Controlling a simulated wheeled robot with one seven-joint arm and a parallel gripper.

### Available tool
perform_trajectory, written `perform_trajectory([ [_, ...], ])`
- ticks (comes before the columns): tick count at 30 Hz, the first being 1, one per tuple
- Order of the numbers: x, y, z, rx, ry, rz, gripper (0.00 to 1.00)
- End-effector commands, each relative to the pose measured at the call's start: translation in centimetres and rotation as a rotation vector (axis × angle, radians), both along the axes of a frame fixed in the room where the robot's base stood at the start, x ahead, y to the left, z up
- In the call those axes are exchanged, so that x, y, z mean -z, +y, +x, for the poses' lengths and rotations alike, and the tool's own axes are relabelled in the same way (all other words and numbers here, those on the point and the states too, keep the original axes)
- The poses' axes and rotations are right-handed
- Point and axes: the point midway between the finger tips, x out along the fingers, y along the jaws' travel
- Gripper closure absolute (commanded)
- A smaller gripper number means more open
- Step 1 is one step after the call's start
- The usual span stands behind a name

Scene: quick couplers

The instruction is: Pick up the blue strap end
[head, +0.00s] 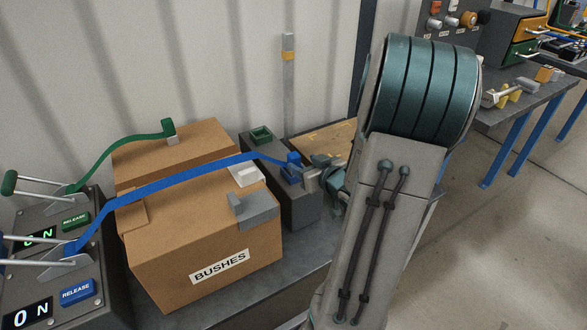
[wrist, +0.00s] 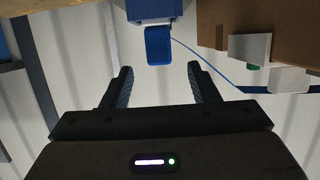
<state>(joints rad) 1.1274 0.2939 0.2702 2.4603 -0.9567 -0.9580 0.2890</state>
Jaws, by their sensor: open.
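The blue strap (head: 175,184) runs from the lower ratchet at the left, across the BUSHES box, to a dark block at the right. Its blue strap end (head: 291,170) is at that block, beside my gripper (head: 311,179). In the wrist view the blue strap end (wrist: 159,46) is a rounded blue tab on a blue and grey body. My gripper (wrist: 160,76) is open and empty there. The tab lies just ahead of the gap between the two fingers, near the middle. No contact shows. My arm hides part of the area behind the gripper in the head view.
The BUSHES box (head: 205,245) stands left of the dark block (head: 296,207). A green strap (head: 117,150) crosses the box behind it. A grey post (head: 288,85) stands behind the block. A ratchet panel (head: 80,270) is at the left, and another bench (head: 520,95) at the right.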

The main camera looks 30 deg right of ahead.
Motion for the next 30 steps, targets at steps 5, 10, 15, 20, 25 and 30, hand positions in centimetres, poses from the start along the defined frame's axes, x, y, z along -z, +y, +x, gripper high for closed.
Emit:
perform_trajectory([
  [5, 0.9, -0.1, 2.5, -0.002, -0.001, -0.002, 0.45],
  [10, 1.1, -0.2, 3.6, 0.0, 0.0, -0.001, 0.45],
  [15, 1.9, -0.4, 6.0, -0.001, -0.001, 0.0, 0.45],
  [20, 2.3, -0.5, 7.8, -0.001, 0.0, -0.001, 0.45],
  [25, 2.3, -0.6, 8.1, 0.002, 0.0, -0.002, 0.45],
  [30, 2.2, -0.6, 8.1, 0.001, 0.0, -0.001, 0.62],
])
